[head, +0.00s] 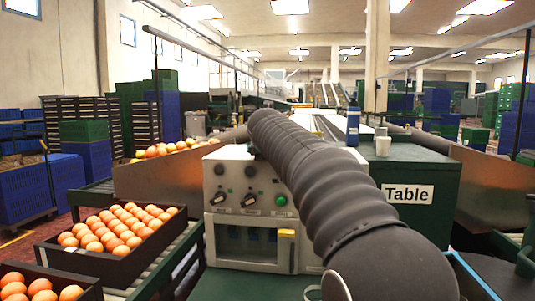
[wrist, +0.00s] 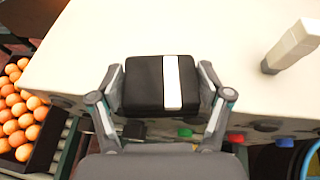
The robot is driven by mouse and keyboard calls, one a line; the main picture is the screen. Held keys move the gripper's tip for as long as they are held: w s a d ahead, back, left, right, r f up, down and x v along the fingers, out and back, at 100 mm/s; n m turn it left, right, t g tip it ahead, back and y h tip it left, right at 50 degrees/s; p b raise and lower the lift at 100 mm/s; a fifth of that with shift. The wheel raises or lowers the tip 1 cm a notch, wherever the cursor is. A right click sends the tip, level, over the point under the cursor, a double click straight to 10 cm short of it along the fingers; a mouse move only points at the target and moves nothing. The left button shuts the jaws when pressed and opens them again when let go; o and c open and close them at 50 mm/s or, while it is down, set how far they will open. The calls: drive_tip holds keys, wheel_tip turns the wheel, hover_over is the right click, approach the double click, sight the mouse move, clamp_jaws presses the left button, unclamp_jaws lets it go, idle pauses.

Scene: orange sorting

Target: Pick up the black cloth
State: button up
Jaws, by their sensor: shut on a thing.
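The black cloth (wrist: 143,84) shows in the wrist view as a folded, block-like dark bundle with a white stripe near its right side. My gripper (wrist: 160,72) is shut on it, with one finger against its left side and one against its right. The cloth is over the pale top of the white machine (wrist: 80,50); I cannot tell whether it touches that top. In the head view my grey sleeved arm reaches over the machine (head: 228,176), and the gripper and cloth are hidden.
A pale upright block (wrist: 291,47) stands on the machine top, right of the cloth. A crate of oranges (head: 75,262) is on the left. A dark green cabinet (head: 420,225) marked "Table" holds a white cup (head: 383,146) and a blue bottle (head: 352,128).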

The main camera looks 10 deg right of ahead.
drive_tip(key=shift+r, duration=0.15)
drive_tip(key=shift+r, duration=4.8)
